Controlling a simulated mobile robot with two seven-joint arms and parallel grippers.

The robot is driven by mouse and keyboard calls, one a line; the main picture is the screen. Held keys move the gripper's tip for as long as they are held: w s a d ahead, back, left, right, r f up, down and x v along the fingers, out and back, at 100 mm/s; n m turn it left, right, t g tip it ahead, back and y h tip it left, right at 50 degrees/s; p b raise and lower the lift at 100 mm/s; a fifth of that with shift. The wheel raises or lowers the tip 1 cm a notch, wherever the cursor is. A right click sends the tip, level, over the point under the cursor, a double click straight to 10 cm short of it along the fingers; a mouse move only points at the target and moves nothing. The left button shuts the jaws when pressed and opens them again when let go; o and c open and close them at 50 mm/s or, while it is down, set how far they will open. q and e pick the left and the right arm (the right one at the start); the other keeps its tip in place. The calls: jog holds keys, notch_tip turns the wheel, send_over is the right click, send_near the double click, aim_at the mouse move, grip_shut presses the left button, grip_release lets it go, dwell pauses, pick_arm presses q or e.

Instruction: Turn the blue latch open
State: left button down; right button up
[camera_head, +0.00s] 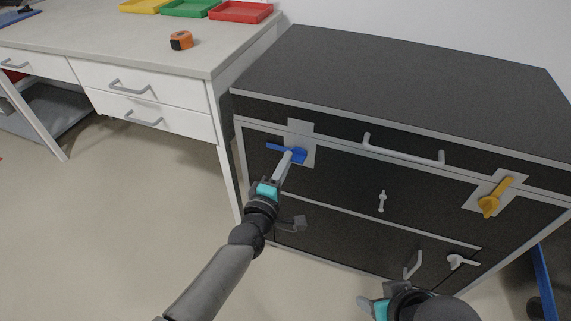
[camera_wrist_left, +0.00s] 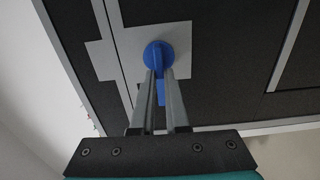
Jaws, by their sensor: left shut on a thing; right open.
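The blue latch (camera_head: 273,147) sits on a grey plate at the upper left of the black cabinet's front. In the head view its handle points to the left, roughly level. My left gripper (camera_head: 293,156) reaches up to the latch and is shut on it. In the left wrist view the latch (camera_wrist_left: 158,54) has a round blue hub, and its handle lies between the two fingers of my left gripper (camera_wrist_left: 160,85). My right gripper (camera_head: 366,303) is only partly in view at the bottom edge, open, apart from the cabinet front.
The black cabinet (camera_head: 400,85) also carries a yellow latch (camera_head: 489,204) at right, a long grey handle (camera_head: 402,151) and smaller grey handles. A white desk (camera_head: 130,50) with trays and an orange tape measure (camera_head: 181,41) stands at left. The floor (camera_head: 110,230) at left is clear.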

jog(key=shift+w+a, duration=0.1)
jog(key=shift+w, duration=0.05)
dwell(0.3)
pick_arm(q)
jog(key=c, duration=0.9)
grip_release()
jog(key=shift+s, duration=0.15)
jog(key=p+v, duration=0.4)
jog(key=v, duration=1.1)
jog(key=shift+p, duration=0.4)
pick_arm(e)
notch_tip(320, 180, down, 10)
jog(key=s+g, duration=0.1)
jog(key=shift+s+g, duration=0.15)
jog(key=shift+g, duration=0.25)
pick_arm(q)
jog(key=shift+a, duration=0.1)
pick_arm(e)
jog(key=shift+d, duration=0.2)
